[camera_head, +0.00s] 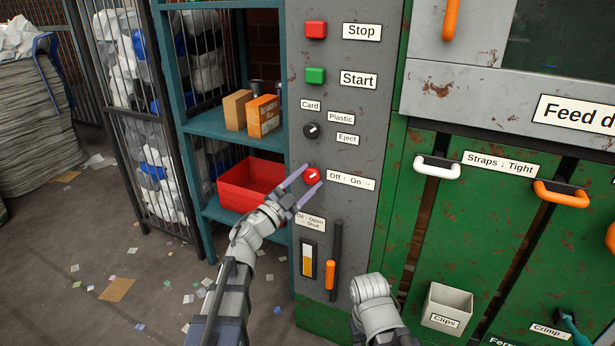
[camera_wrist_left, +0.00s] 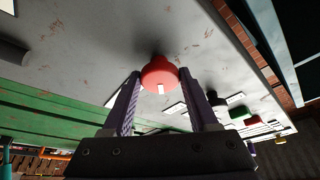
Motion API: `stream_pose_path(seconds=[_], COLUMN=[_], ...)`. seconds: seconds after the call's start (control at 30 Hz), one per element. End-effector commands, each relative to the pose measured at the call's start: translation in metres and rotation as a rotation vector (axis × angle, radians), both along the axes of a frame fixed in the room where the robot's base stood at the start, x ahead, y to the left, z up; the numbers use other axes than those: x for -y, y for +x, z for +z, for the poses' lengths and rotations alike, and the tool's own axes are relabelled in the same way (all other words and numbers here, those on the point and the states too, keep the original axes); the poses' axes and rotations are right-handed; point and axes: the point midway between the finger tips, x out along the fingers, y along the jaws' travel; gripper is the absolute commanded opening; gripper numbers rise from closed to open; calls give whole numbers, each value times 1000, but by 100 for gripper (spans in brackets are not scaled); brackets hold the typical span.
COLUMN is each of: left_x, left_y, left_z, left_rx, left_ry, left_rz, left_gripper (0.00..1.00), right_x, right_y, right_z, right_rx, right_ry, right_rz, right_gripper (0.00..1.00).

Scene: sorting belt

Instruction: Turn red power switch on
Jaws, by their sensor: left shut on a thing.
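The red power switch (camera_head: 312,175) is a round red knob with a white mark on the grey panel, left of the "Off / On" label (camera_head: 350,180). The label has small arrows. My left gripper (camera_head: 307,182) has its two purple fingers on either side of the knob and is shut on it. In the left wrist view the red knob (camera_wrist_left: 159,74) sits between the fingertips (camera_wrist_left: 159,82), its white mark facing the camera. I cannot tell the exact angle of the mark. Part of my right arm shows at the bottom of the head view, without its fingers.
Above the switch are a black selector (camera_head: 311,130), a green Start button (camera_head: 315,75) and a red Stop button (camera_head: 316,29). Below are an orange-handled lever (camera_head: 329,275) and a gauge (camera_head: 307,259). A red bin (camera_head: 235,193) stands on the shelf to the left.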

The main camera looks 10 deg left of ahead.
Motion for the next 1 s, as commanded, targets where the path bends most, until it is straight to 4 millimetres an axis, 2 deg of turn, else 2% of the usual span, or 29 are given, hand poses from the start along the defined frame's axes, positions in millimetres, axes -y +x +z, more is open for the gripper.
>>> stream_pose_path(seconds=[0.03,0.5,1.0], left_x=[-1,-2,-2], left_y=[1,1,1], left_z=[5,7,6], left_rx=[12,125,196], left_ry=[42,458,722], left_rz=[1,-1,-1], left_gripper=[4,4,4], right_x=[0,1,0], right_y=[0,0,0], right_z=[7,41,62], right_rx=[0,0,-1], right_ry=[-1,-5,0], right_rz=[-1,-7,-8], right_gripper=[50,50,50])
